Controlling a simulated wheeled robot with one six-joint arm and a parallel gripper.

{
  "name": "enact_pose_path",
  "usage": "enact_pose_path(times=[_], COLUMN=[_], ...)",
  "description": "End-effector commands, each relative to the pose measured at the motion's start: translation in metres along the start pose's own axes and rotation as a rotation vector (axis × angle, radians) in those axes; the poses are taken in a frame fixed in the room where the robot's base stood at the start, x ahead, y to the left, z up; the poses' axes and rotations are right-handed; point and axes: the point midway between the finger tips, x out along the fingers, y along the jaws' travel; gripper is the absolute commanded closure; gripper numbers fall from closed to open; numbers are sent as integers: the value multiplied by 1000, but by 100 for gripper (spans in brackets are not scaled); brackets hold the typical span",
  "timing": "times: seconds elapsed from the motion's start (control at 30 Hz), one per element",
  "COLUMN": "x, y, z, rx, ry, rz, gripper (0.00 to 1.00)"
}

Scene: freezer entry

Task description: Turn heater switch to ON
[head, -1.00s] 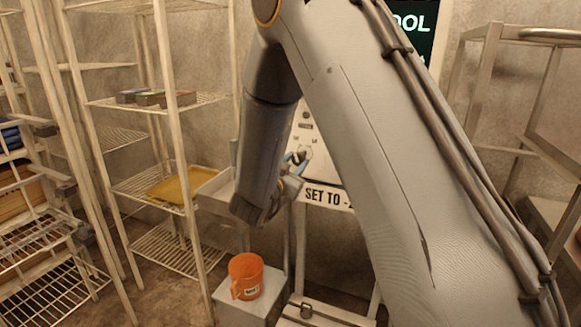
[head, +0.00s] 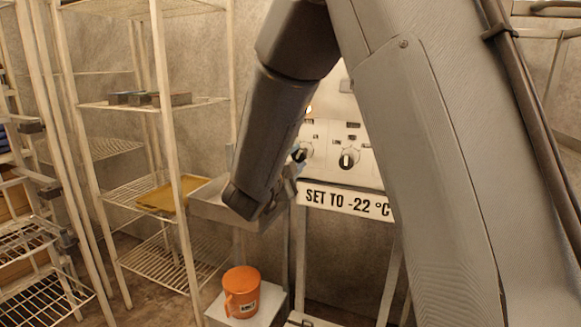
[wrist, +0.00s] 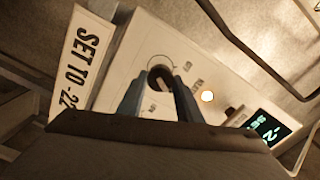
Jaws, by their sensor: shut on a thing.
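A white control panel (head: 335,125) stands on a frame behind my arm, with a "SET TO -22 °C" sign (head: 347,201) below it. A dark round knob (wrist: 160,76) on the panel sits between my gripper's fingers (wrist: 158,92) in the wrist view, and the gripper is shut on it. In the head view my gripper (head: 298,166) is at the panel's left side, partly hidden by my arm. A second black knob (head: 348,159) with a pale pointer mark is to its right. The small lettering by the held knob is unreadable, so I cannot tell its setting.
An orange mug (head: 241,291) stands on a pale box low in front. Wire shelving with a yellow tray (head: 168,194) is at the left.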

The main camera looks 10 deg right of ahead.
Motion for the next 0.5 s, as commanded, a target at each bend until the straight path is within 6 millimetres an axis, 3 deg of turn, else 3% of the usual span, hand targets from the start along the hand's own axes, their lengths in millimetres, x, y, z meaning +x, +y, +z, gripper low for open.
enact_pose_path(times=[0.5], x=[-1], y=[-5], z=[2], rx=[129], ry=[-6], rz=[-8], gripper=[90])
